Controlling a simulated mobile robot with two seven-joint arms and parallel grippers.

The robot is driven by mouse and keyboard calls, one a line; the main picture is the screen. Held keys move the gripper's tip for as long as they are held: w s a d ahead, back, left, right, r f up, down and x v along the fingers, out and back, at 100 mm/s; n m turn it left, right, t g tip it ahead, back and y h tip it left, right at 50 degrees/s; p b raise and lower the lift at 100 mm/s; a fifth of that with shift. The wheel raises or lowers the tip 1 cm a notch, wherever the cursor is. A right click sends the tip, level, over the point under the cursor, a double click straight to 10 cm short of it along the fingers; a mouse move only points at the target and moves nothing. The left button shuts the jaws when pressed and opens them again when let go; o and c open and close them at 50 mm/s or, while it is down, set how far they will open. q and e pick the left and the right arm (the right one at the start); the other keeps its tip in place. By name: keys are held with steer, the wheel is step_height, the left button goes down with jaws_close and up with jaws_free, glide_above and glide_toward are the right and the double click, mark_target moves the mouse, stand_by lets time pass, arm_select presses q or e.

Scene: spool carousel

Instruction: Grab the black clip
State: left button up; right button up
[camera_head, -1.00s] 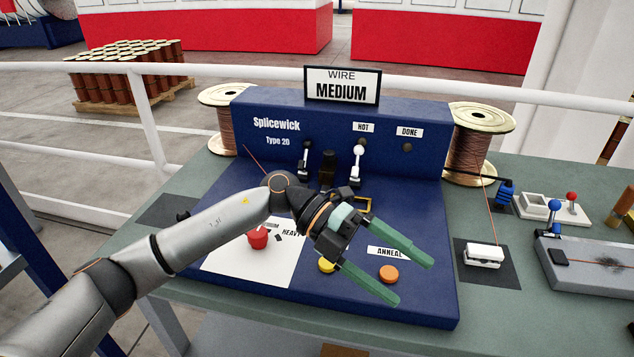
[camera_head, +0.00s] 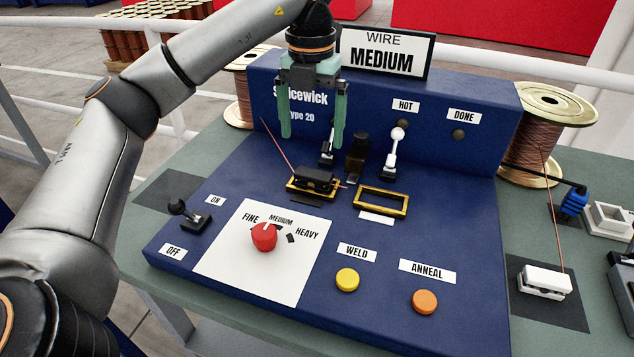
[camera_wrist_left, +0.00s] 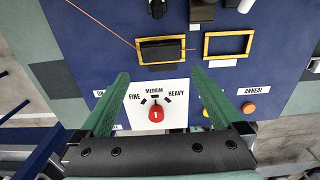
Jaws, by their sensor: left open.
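A black clip (camera_head: 313,180) sits at the left gold frame (camera_head: 291,186) on the blue machine's panel, with a thin copper wire (camera_head: 278,150) running to it. It also shows in the left wrist view (camera_wrist_left: 161,50), inside the gold outline, beyond my fingertips. My left gripper (camera_head: 312,138) is open and empty, its green fingers pointing down above and behind the clip in the head view, apart from it. The left gripper's fingers also show in the wrist view (camera_wrist_left: 160,76), spread wide. My right gripper is not in view.
An empty gold frame (camera_head: 381,201) lies right of the clip. Two small levers (camera_head: 394,152) and a black post (camera_head: 357,157) stand behind. A red knob (camera_head: 264,237), yellow button (camera_head: 347,279) and orange button (camera_head: 425,301) are in front. A white clip (camera_head: 545,281) lies at right.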

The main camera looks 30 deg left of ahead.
mark_target(314, 173)
arm_select(q)
steer(key=f, duration=0.8)
steer(key=shift+w+f, duration=0.2)
steer(key=shift+f, duration=0.15)
steer(key=shift+d, duration=0.1)
steer(key=c, duration=1.2)
